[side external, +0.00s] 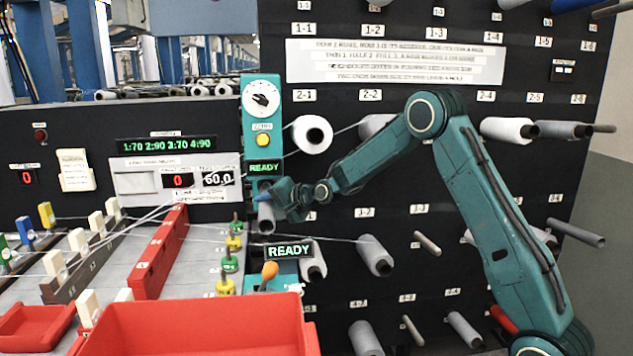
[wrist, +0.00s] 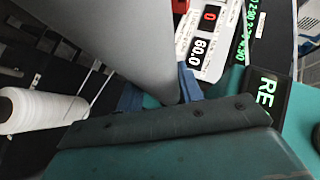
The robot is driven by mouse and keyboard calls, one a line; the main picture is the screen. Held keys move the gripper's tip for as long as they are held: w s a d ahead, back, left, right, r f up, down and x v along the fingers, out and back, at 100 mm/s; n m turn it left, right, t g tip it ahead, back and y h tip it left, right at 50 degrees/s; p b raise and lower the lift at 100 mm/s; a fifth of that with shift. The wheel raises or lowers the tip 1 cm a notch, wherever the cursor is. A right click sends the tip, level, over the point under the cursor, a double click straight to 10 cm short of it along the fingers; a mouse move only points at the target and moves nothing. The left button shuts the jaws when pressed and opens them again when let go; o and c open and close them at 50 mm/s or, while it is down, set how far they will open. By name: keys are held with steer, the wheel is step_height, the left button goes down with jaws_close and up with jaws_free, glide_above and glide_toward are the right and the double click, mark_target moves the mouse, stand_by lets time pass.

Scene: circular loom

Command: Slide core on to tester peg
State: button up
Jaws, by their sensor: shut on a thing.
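A bare grey core (side external: 265,218) hangs at the front of the teal tester (side external: 262,120), just below its green READY display (side external: 264,168). My gripper (side external: 268,197) is shut on the core near its upper end. In the wrist view the core (wrist: 135,40) fills the upper middle, between the blue fingertips (wrist: 160,93) of my gripper. The tester's peg is not visible, so I cannot tell whether the core is around it. The tester has a white dial and a yellow button.
A second READY display (side external: 289,250) and an orange knob (side external: 270,270) sit just below. A white bobbin (side external: 312,134) is close on the right; it also shows in the wrist view (wrist: 38,110). Threads stretch leftward past a red bar (side external: 160,252). A red bin (side external: 200,325) stands in front.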

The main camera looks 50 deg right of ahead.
steer(key=shift+w+d, duration=0.45)
steer(key=o, duration=1.1)
steer(key=shift+o, duration=0.2)
steer(key=v, duration=1.3)
steer(key=shift+s+r, duration=0.2)
steer(key=shift+s, duration=0.1)
